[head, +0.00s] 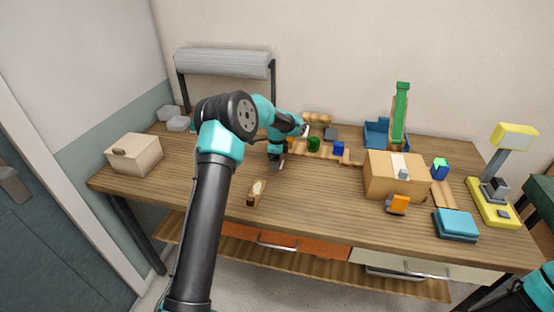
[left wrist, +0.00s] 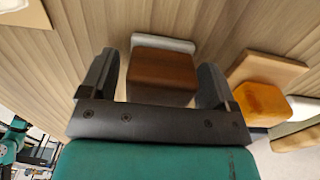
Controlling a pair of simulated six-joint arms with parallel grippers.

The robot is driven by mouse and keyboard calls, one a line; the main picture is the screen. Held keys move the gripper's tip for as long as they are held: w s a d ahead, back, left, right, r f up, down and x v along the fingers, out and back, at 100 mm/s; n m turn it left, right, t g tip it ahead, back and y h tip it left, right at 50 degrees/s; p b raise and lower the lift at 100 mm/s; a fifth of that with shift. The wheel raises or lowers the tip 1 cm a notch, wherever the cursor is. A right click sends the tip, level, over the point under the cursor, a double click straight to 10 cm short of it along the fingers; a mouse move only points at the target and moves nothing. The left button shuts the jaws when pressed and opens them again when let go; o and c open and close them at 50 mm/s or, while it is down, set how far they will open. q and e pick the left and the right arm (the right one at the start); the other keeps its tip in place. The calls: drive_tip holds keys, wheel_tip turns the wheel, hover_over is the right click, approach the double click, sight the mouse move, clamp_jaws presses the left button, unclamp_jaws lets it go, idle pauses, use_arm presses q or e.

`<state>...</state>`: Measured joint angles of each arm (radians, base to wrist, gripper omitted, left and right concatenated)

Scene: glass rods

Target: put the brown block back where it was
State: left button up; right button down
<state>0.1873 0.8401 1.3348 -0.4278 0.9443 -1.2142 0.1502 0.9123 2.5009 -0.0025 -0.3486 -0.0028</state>
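My left arm reaches over the table, and its gripper (head: 279,162) points down near the middle of the table in the head view. In the left wrist view the brown block (left wrist: 160,75) lies between the two fingers of this gripper (left wrist: 158,75). A narrow gap shows between the left finger and the block; the right finger is close against its other side. A light grey piece (left wrist: 163,43) shows just behind the block. I cannot make out the brown block in the head view. Only a bit of my right arm shows at the bottom right, without its gripper.
An orange block (left wrist: 263,103) and a light wooden board (left wrist: 265,68) lie right of the fingers. In the head view, a green cylinder (head: 314,144) and a blue cube (head: 339,148) stand nearby. A brush-like wooden piece (head: 257,191) lies in front. A cardboard box (head: 378,180) stands right.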

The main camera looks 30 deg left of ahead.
use_arm(q)
drive_tip(key=shift+r, duration=0.15)
wheel_tip(320, 180, up, 12)
drive_tip(key=shift+r, duration=0.1)
idle(0.6)
idle(0.5)
